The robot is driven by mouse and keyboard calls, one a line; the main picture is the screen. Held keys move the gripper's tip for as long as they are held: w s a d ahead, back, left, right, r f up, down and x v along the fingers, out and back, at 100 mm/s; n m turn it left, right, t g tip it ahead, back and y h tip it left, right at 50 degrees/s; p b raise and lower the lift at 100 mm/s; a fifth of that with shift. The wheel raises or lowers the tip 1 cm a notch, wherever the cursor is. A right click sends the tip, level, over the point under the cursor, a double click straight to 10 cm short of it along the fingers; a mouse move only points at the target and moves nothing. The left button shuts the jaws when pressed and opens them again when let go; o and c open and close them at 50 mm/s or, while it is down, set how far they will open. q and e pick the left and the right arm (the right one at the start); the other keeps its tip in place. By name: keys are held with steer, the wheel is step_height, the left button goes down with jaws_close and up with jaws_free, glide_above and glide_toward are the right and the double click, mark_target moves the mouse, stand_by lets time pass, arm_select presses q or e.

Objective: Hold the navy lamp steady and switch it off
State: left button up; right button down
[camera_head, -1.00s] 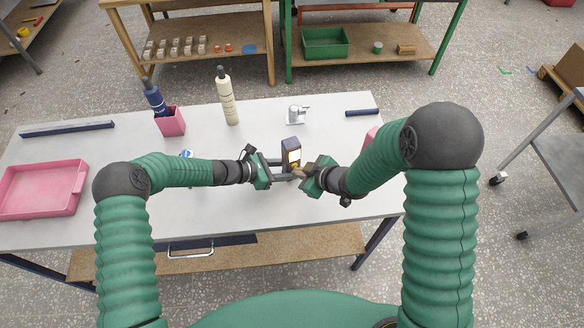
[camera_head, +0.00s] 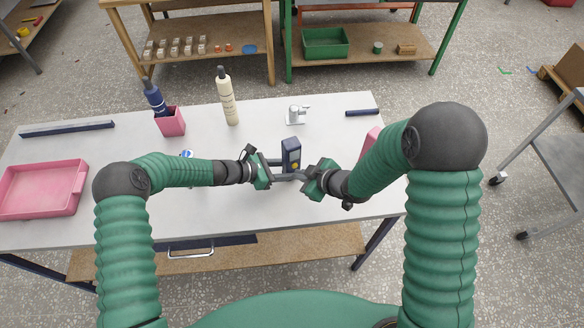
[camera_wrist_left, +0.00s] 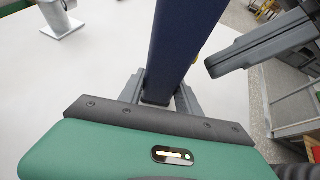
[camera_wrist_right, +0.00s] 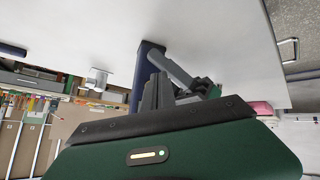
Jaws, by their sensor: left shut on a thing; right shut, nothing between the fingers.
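The navy lamp (camera_head: 291,152) stands upright on the white table between my two arms. Its front panel is dark grey with a yellow spot on it. My left gripper (camera_head: 278,173) is shut on the lamp's lower part; in the left wrist view the lamp's navy body (camera_wrist_left: 180,45) rises between the fingers. My right gripper (camera_head: 301,177) is shut and empty, just right of and in front of the lamp. In the right wrist view its closed fingers (camera_wrist_right: 155,92) are close to the navy lamp (camera_wrist_right: 146,62); whether they touch cannot be told.
A white tap-like fixture (camera_head: 296,115) stands behind the lamp. A pink object (camera_head: 370,139) is partly hidden by my right arm.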

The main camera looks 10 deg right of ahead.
steer(key=s, duration=0.2)
steer(key=s+d, duration=0.1)
steer(key=s, duration=0.2)
steer(key=shift+s+d, duration=0.3)
steer(key=shift+d, duration=0.1)
arm_select(q)
steer(key=o, duration=1.2)
